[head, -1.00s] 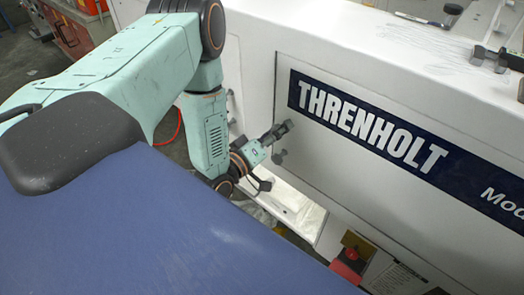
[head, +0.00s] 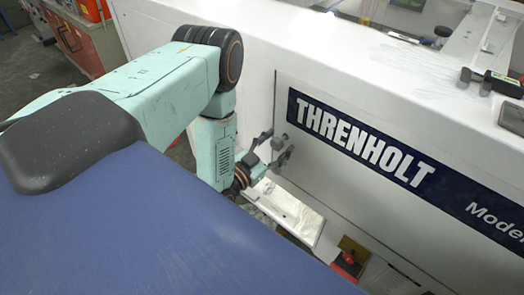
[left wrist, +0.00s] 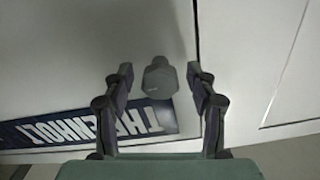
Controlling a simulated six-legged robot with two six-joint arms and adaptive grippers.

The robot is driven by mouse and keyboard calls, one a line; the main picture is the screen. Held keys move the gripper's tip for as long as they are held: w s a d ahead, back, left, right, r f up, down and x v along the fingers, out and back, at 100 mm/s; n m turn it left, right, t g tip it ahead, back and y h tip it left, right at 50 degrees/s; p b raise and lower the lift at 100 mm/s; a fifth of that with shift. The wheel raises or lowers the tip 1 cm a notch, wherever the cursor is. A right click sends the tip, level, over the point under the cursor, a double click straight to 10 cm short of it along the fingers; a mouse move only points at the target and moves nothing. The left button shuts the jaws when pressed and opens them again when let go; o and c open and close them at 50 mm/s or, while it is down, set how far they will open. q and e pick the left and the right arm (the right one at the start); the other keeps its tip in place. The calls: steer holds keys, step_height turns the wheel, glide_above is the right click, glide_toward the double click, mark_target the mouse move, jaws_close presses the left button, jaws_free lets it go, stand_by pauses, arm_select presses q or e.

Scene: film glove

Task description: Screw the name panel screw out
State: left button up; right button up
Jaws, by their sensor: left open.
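The name panel (head: 318,180) is a white panel on the side of a large white machine, with a dark blue THRENHOLT label (head: 362,143). The screw (left wrist: 160,78) has a grey, faceted head and stands out from the panel near its edge; it also shows small in the head view (head: 278,143). My left gripper (head: 277,145) is open, with one finger on each side of the screw head. In the left wrist view, the fingertips (left wrist: 160,75) show gaps to the head on both sides. I cannot tell the depth exactly. My right gripper is not in view.
A white tray-like ledge (head: 290,212) lies below the gripper. A red knob on a yellow plate (head: 350,255) sits lower right. Small dark items (head: 480,80) lie on the machine top. My blue body fills the lower left.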

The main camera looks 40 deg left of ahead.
arm_select(q)
steer(key=s+d+f+g+b, duration=0.1)
steer(key=s+f+b, duration=0.2)
steer(key=s, duration=0.4)
steer(key=shift+s+f+g, duration=0.3)
steer(key=shift+s+f, duration=0.1)
steer(key=shift+f, duration=0.25)
steer(key=shift+h, duration=0.3)
steer(key=shift+d, duration=0.1)
